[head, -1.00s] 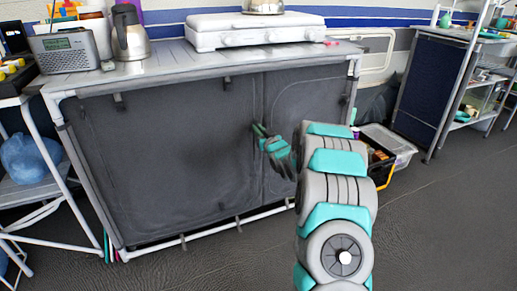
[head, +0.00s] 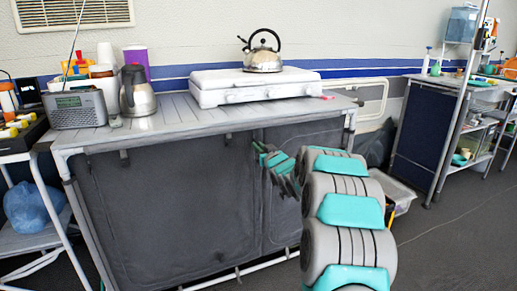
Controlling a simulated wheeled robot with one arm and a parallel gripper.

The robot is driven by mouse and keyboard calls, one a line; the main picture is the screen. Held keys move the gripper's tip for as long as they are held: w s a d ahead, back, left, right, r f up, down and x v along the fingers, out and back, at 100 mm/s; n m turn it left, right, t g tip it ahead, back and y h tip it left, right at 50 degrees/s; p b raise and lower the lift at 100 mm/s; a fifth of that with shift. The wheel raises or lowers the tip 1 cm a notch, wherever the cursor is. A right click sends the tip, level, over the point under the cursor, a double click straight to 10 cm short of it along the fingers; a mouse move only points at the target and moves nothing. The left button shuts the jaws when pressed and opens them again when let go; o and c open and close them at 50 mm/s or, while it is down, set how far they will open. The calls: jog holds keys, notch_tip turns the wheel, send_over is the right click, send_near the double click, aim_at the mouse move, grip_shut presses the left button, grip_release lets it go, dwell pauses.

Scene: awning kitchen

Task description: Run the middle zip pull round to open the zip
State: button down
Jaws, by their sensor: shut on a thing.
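The grey fabric cabinet (head: 165,205) has a framed front with a vertical seam (head: 262,220) between its wide left panel and narrower right panel (head: 315,138). A curved zip line shows faintly on the right panel. My gripper (head: 259,149) is at the top of the middle seam, a little below the countertop's front edge. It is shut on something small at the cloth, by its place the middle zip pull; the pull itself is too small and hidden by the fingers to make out. The cloth near it looks closed, though my arm covers part of the right panel.
The countertop (head: 180,125) carries a radio (head: 76,109), a steel jug (head: 137,92) and a white stove (head: 250,88) with a kettle (head: 263,58). A white rack (head: 35,238) stands at left. A clear bin (head: 395,190) is right of my arm. Floor at right is open.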

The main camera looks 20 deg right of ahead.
jog(key=shift+r, duration=0.35)
jog(key=c, duration=1.2)
grip_release()
jog(key=o, duration=0.3)
jog(key=shift+f, duration=0.15)
jog(key=s, duration=0.7)
jog(key=shift+s+b, duration=0.4)
jog(key=shift+b, duration=0.05)
